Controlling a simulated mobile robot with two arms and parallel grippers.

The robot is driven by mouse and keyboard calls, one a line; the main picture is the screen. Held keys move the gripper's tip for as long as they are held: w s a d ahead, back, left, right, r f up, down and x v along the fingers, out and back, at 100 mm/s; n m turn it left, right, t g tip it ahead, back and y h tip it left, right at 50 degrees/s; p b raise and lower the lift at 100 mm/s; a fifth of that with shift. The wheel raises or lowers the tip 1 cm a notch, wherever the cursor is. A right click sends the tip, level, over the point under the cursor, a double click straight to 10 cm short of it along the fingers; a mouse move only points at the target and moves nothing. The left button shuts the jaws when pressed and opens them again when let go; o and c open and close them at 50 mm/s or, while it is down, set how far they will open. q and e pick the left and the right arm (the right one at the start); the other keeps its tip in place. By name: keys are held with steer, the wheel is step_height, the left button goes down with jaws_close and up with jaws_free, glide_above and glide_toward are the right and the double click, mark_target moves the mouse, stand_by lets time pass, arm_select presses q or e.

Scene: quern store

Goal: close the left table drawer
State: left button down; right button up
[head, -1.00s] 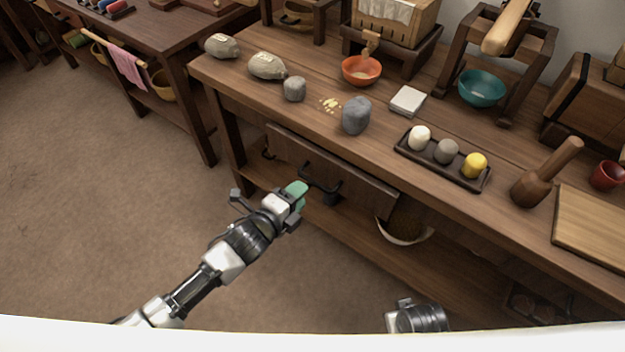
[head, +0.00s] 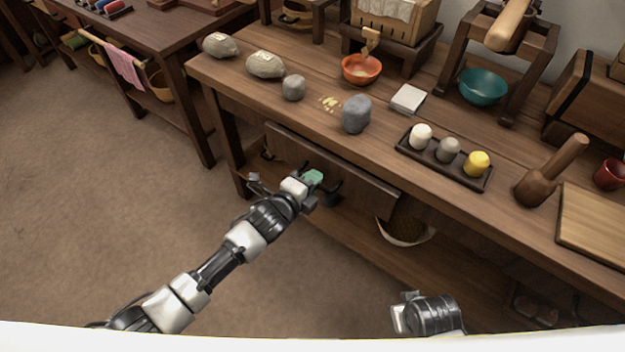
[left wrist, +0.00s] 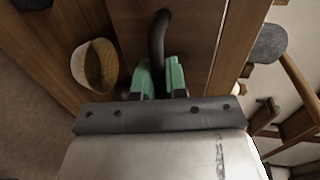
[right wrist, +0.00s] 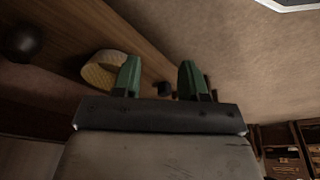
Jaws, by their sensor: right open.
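The left table drawer (head: 350,181) is under the workbench top, with its plain wooden front standing a little out from the bench. Its dark bar handle (head: 334,190) is at the middle of the front. My left gripper (head: 316,180) is at this handle. In the left wrist view the handle (left wrist: 158,35) runs between the two green fingers (left wrist: 160,80), which are close together on either side of it. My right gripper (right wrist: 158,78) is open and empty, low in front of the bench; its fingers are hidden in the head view.
A basket (head: 403,232) sits on the lower shelf, right of the drawer. The floor at left is clear.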

mark_target(323, 170)
arm_select(q)
steer(key=x, duration=0.1)
steer(key=b+x, duration=0.1)
steer(key=x, duration=0.2)
steer(key=shift+w+d+r+b, duration=0.1)
steer(key=shift+w+r+b, duration=0.1)
steer(key=shift+r+b, duration=0.15)
steer(key=shift+r, duration=0.1)
arm_select(e)
step_height(323, 170, up, 6)
steer(key=shift+s, duration=0.3)
arm_select(q)
steer(key=c, duration=1.5)
jaws_free()
steer(key=o, duration=0.3)
steer(key=shift+w+d, duration=0.15)
arm_select(e)
steer(key=shift+w+d, duration=0.1)
